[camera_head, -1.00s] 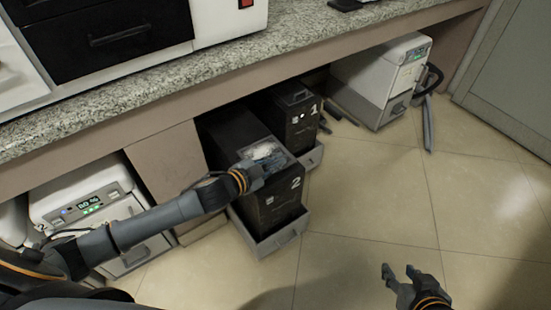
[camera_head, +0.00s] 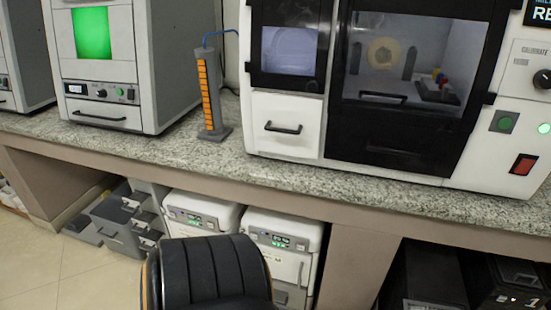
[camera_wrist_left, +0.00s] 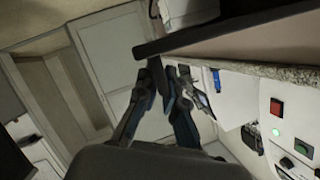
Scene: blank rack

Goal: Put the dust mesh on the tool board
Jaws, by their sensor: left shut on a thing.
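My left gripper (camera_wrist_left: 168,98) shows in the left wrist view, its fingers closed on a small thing. A thin grey and pale piece (camera_wrist_left: 198,97), apparently the dust mesh, shows at the fingers; it is partly hidden and small, so its shape is hard to tell. The gripper is held in the air, beside the counter edge. I cannot pick out the tool board in either view.
In the head view, the granite counter (camera_head: 190,156) carries a white machine with dark windows (camera_head: 285,107), an orange-marked column (camera_head: 208,95) and a green-screen unit (camera_head: 103,62). White units (camera_head: 203,217) and dark bins (camera_head: 424,280) stand below. Free floor (camera_head: 45,275) shows at left.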

